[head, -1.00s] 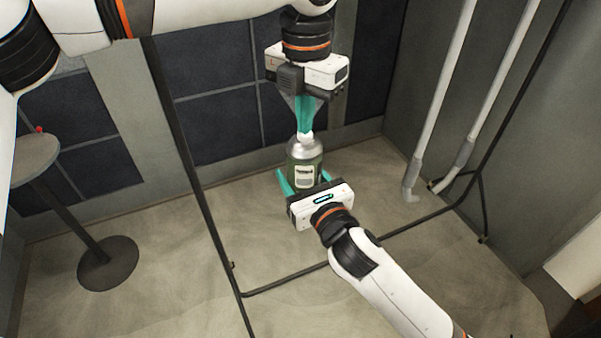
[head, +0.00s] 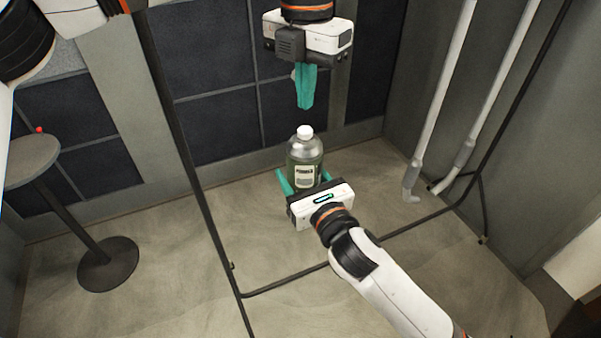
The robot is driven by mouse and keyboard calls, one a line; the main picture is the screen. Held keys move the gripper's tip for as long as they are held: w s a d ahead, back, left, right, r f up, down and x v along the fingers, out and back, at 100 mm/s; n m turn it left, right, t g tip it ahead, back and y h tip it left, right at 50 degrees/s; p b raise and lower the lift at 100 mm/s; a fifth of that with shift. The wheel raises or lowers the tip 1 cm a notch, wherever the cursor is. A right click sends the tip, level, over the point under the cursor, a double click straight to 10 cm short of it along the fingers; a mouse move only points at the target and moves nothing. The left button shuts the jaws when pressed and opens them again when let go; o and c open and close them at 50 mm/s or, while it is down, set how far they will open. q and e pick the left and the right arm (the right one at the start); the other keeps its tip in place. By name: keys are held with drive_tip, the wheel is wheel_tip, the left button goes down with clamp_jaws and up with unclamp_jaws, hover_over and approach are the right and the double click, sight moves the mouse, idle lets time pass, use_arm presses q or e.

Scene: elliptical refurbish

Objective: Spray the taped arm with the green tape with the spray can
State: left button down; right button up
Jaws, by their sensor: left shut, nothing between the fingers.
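That gripper comes in from the lower right and holds the can above the floor. My left gripper (head: 305,100) hangs above the can, fingers pointing down, shut and empty, with a gap to the white top. Two white arms with grey lower sections, the left one (head: 440,100) and the right one (head: 500,80), stand at the right. I see no green tape on them.
A thin black frame (head: 185,150) runs down the left of the can and along the floor (head: 400,228). A round grey table (head: 32,160) with a small red item (head: 39,129) stands at the left.

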use_arm(q)
drive_tip(key=shift+r, duration=0.15)
wheel_tip(320, 180, up, 12)
idle(0.6)
idle(0.8)
